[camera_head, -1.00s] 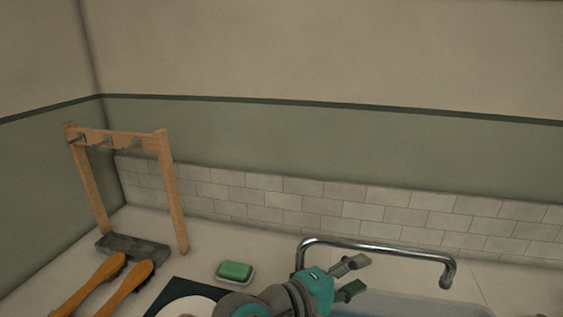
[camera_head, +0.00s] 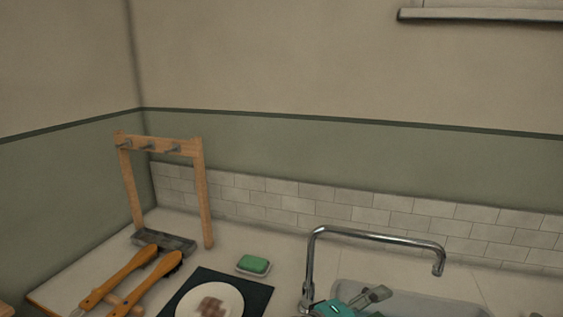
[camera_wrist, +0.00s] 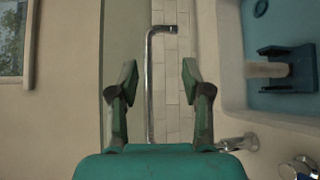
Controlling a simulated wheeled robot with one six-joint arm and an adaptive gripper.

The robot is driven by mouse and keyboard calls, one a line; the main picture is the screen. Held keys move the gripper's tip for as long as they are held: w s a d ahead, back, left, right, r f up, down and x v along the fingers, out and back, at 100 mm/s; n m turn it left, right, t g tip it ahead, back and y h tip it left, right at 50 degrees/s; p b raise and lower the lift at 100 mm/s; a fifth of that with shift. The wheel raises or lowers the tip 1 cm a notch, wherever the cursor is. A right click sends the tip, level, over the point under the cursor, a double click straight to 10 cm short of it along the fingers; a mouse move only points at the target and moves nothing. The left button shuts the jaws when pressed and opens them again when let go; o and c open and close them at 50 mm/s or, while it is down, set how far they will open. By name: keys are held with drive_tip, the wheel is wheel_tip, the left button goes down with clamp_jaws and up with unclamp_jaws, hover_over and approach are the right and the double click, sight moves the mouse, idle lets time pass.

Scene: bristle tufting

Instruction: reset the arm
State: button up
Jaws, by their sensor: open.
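My gripper (camera_head: 368,297) shows at the bottom edge of the head view, in front of the sink and right of the tap's base. Its teal body is partly cut off by the frame. In the wrist view my gripper (camera_wrist: 160,75) has its two fingers well apart, with nothing between them. The metal tap (camera_head: 310,255) stands behind it, and the tap's pipe (camera_wrist: 150,95) shows beyond the open fingers in the wrist view.
The sink (camera_head: 420,300) is at the lower right; a dark blue fixture (camera_wrist: 300,68) holds a pale cylinder in it. Left are green soap (camera_head: 253,263), a plate (camera_head: 232,305) on a dark mat (camera_head: 258,296), orange-handled brushes (camera_head: 122,275) and a wooden hook rack (camera_head: 203,190).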

drive_tip(key=s+d+f+n+t+y, duration=0.1)
drive_tip(key=s+f+t+y, duration=0.1)
drive_tip(key=f, duration=0.5)
drive_tip(key=s+d+f+n+t+y, duration=0.1)
drive_tip(key=s+f+n+t+y, duration=0.1)
drive_tip(key=f, duration=0.6)
drive_tip(key=s+d+f+n+t+y, duration=0.1)
drive_tip(key=s+f+n+t+y, duration=0.1)
drive_tip(key=f+y, duration=0.2)
drive_tip(key=shift+d+f, duration=0.2)
drive_tip(key=shift+f, duration=1.5)
drive_tip(key=s+a+f+m+y, duration=0.1)
drive_tip(key=s+f+m+y, duration=0.15)
drive_tip(key=s, duration=0.65)
drive_tip(key=s+a+f+m+y, duration=0.15)
drive_tip(key=s+f+y, duration=0.25)
drive_tip(key=s, duration=0.6)
drive_tip(key=s+r+m+t, duration=0.1)
drive_tip(key=s+r+m, duration=0.6)
drive_tip(key=s, duration=0.5)
drive_tip(key=shift+s+d+m, duration=0.35)
drive_tip(key=shift+d+m, duration=0.05)
drive_tip(key=shift+m, duration=0.1)
drive_tip(key=shift+r, duration=0.1)
